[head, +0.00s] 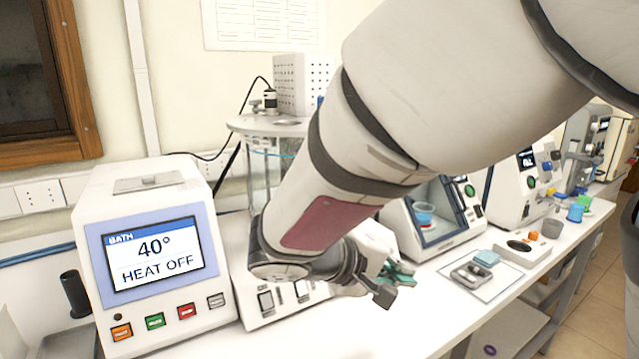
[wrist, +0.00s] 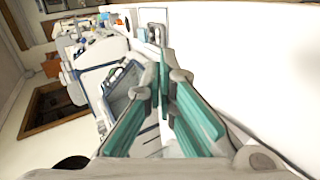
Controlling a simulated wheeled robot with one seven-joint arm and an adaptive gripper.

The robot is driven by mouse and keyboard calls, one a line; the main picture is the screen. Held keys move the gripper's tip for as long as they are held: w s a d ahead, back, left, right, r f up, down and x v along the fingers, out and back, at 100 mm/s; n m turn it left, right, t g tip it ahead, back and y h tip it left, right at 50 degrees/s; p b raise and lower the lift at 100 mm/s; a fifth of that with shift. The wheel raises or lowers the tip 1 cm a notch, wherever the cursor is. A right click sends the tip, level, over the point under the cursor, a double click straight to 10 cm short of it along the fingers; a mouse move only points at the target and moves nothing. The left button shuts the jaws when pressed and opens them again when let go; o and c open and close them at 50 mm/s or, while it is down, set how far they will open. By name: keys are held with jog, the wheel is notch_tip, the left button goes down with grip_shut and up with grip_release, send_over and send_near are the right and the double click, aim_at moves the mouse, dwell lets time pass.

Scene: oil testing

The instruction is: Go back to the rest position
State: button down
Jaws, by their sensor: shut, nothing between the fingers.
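My gripper (head: 393,279) is at the end of my arm, above the bench in the middle of the head view. In the wrist view its two green-padded fingers (wrist: 164,84) come together at the tips, with nothing between them. My arm crosses the head view from the upper right and hides part of the equipment behind it.
A bath unit (head: 152,258) reading 40° and HEAT OFF stands at the left. A white instrument with a blue-and-red beaker (head: 424,216) stands behind my gripper. A tray (head: 492,279) with small items lies to the right. The front bench surface (head: 400,325) is clear.

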jog(key=s+d+r+m+g+y, duration=0.2)
jog(key=s+d+g, duration=0.1)
jog(key=s+d, duration=0.3)
jog(key=s+r+m+y+p, duration=0.1)
jog(key=s+y, duration=0.3)
jog(key=s, duration=0.5)
jog(key=s+d+r+m+t+y+p, duration=0.1)
jog(key=s+r+m+y+p, duration=0.1)
jog(key=s, duration=0.7)
notch_tip(320, 180, up, 2)
jog(key=shift+s+r+y+p, duration=0.1)
jog(key=shift+s+y+p, duration=0.35)
jog(key=shift+y, duration=0.75)
jog(key=shift+w+d, duration=0.1)
jog(key=shift+w, duration=0.05)
